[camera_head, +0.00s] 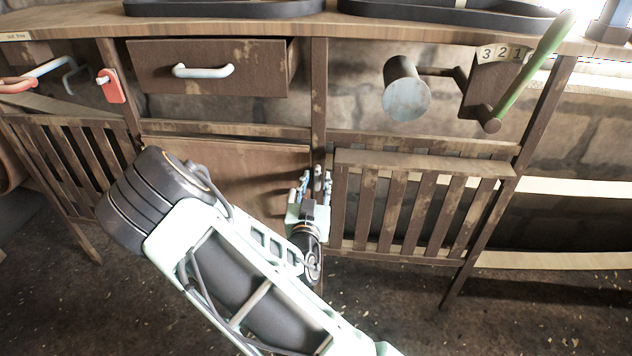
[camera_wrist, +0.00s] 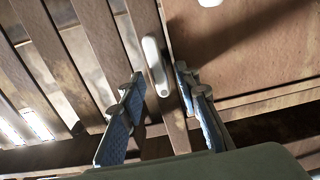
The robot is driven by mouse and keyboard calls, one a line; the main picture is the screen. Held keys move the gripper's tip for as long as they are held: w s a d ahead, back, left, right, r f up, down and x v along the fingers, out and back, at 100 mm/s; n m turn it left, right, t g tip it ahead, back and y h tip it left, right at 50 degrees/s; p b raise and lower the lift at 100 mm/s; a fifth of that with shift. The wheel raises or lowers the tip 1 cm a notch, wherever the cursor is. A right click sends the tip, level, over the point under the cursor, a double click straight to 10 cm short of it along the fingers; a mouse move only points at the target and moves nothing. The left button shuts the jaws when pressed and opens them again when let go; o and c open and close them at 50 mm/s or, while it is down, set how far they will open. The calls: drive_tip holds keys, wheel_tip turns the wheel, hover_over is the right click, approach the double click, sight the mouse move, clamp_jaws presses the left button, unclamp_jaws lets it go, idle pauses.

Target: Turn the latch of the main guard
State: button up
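A small pale metal latch (camera_wrist: 154,62) sits on the narrow wooden post between a slatted panel and a solid panel. In the wrist view it is long and rounded, lying nearly along the post, with a dark spot near its lower end. My gripper (camera_wrist: 158,78) is open, with one blue-grey finger on each side of the latch. Gaps show between the fingers and the latch, and I see no clear contact. In the head view my gripper (camera_head: 316,184) is at the post, and its fingers partly hide the latch. Which panel is the main guard I cannot tell.
The slatted panel (camera_head: 408,205) is right of the post and the solid panel (camera_head: 235,165) is left. Above are a drawer (camera_head: 208,70), a grey cylinder on a crank (camera_head: 406,98) and a green lever (camera_head: 532,70).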

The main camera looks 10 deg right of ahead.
clamp_jaws()
drive_tip(key=n, duration=0.3)
drive_tip(key=shift+a+n+p, duration=0.25)
drive_tip(key=shift+n+p, duration=0.05)
drive_tip(key=shift+n, duration=0.1)
drive_tip(key=shift+w+a+f+n+p, duration=0.1)
drive_tip(key=shift+f+n+p, duration=0.15)
drive_tip(key=shift+n, duration=2.1)
drive_tip(key=shift+a+f+n+p, duration=0.15)
drive_tip(key=shift+n+p, duration=0.2)
drive_tip(key=shift+n, duration=1.95)
drive_tip(key=shift+w+a+f+n+p, duration=0.1)
drive_tip(key=shift+f+n+p, duration=0.15)
drive_tip(key=shift+n, duration=2.1)
